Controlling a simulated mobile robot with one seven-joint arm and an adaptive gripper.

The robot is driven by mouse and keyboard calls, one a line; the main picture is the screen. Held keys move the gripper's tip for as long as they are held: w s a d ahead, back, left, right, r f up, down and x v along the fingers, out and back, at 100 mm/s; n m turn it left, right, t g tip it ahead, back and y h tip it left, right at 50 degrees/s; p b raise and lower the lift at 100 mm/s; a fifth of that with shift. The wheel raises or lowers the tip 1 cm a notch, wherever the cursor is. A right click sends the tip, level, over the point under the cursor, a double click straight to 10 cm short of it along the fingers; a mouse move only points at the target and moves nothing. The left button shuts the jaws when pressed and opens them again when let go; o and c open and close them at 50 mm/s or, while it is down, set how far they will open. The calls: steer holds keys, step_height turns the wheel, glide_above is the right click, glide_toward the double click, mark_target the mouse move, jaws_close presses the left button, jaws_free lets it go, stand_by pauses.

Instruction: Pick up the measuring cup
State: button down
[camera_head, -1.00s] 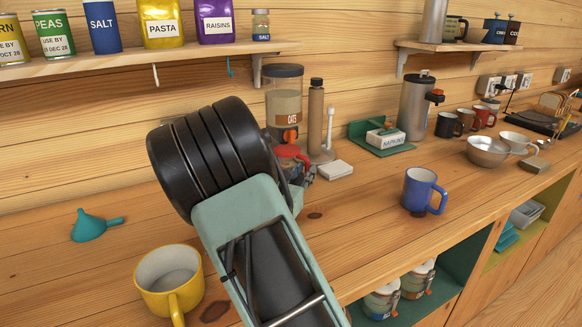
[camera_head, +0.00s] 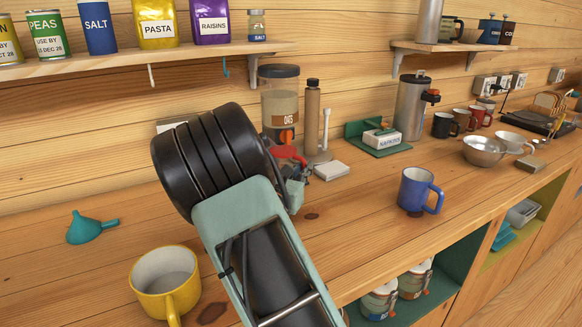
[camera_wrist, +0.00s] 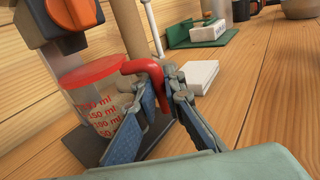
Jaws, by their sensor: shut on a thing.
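The measuring cup (camera_wrist: 92,95) is clear, with a red rim, a red handle (camera_wrist: 150,68) and red ml markings. It shows at the left in the wrist view, below an orange dispenser spout. My gripper (camera_wrist: 163,90) is shut on the handle, with one finger on each side. In the head view only a bit of the cup's red (camera_head: 289,152) shows past my arm, beside my gripper (camera_head: 297,180). The rest of the cup is hidden there. I cannot tell whether its bottom touches the dark base beneath it.
The dispenser (camera_head: 280,100) stands close behind the cup. A wooden cylinder (camera_head: 312,110) and a white block (camera_head: 331,171) are close by. The counter's front middle is clear.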

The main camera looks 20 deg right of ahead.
steer(key=shift+r, duration=0.2)
steer(key=shift+r+p, duration=0.45)
steer(key=shift+r, duration=1.3)
steer(key=s+d, duration=0.1)
steer(key=s, duration=0.4)
steer(key=s+d, duration=0.1)
steer(key=s, duration=0.4)
steer(key=s+d, duration=0.1)
steer(key=s, duration=0.4)
steer(key=shift+s+f, duration=0.25)
steer(key=s+b, duration=0.1)
steer(key=b, duration=0.2)
steer(key=shift+s+d, duration=0.15)
steer(key=shift+s, duration=0.15)
steer(key=shift+s, duration=0.2)
